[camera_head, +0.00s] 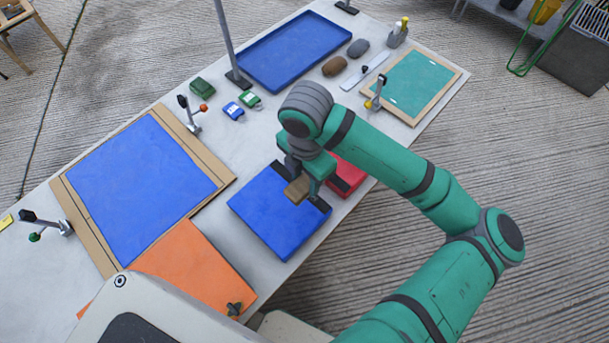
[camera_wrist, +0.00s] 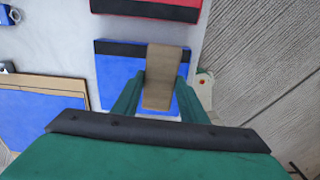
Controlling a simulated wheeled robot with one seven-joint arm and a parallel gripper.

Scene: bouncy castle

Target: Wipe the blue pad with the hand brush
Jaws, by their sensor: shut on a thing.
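The blue pad (camera_head: 262,208) lies near the table's front edge, with black strips along its edges. My gripper (camera_head: 303,188) is over the pad and shut on the hand brush (camera_head: 296,190), a tan-brown block. The wrist view shows the brush (camera_wrist: 162,78) between the two green fingers of my gripper (camera_wrist: 160,98), in front of the blue pad (camera_wrist: 117,72). Whether the brush touches the pad or hangs just above it, I cannot tell. My wrist and fingers hide part of the pad's far side.
A red pad (camera_head: 345,178) lies just beyond my gripper, and an orange pad (camera_head: 200,268) lies to the left. A large wood-framed blue sheet (camera_head: 145,185), a blue tray (camera_head: 265,62) and a framed green panel (camera_head: 414,80) occupy the table. A grey pole (camera_head: 226,40) stands near the tray.

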